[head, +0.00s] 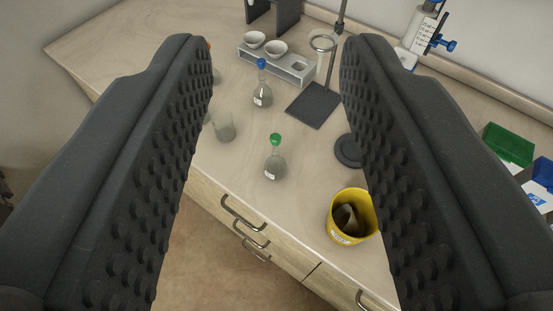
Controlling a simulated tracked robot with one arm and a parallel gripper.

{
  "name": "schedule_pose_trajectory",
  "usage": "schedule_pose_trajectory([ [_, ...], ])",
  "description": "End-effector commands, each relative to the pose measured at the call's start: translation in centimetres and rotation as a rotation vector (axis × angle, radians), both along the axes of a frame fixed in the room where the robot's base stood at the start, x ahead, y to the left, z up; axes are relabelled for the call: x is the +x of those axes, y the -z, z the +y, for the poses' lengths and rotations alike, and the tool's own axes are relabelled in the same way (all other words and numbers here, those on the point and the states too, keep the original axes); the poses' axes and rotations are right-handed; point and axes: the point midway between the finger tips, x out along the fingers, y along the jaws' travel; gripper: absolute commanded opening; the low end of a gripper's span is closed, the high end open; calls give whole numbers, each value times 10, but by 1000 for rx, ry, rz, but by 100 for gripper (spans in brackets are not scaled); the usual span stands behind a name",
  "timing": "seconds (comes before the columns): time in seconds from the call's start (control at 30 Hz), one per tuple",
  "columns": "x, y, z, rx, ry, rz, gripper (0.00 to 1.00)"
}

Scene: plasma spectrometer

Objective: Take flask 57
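Two stoppered flasks stand upright on the wooden bench (305,170), between my fingers in the picture. The green-stoppered flask (275,163) is nearer, by the bench's front edge. The blue-stoppered flask (262,93) stands farther back. Both carry small white labels, too small to read, so I cannot tell which is flask 57. An orange stopper (209,46) shows at the left finger's edge; what is below it is mostly hidden by the finger. My gripper (276,60) is wide open and empty, above and short of the flasks.
A glass beaker (223,128) stands left of the green-stoppered flask. A yellow bucket (350,217) is at front right. Behind are a grey rack with bowls (278,62) and a stand with a ring and dark base (314,105). Drawer handles (243,213) jut from the front.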

Motion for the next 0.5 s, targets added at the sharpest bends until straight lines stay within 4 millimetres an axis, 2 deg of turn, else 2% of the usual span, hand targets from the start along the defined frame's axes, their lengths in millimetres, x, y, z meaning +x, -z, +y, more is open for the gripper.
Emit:
schedule_pose_trajectory([
  [0.1,0,0,0,0,0,0,36],
  [0.13,0,0,0,0,0,0,43],
  [0.27,11,11,2,1,1,6,43],
  [0.37,36,41,6,2,6,20,43],
  [0.47,71,93,14,4,17,37,43],
  [0.5,85,117,16,6,21,40,43],
])
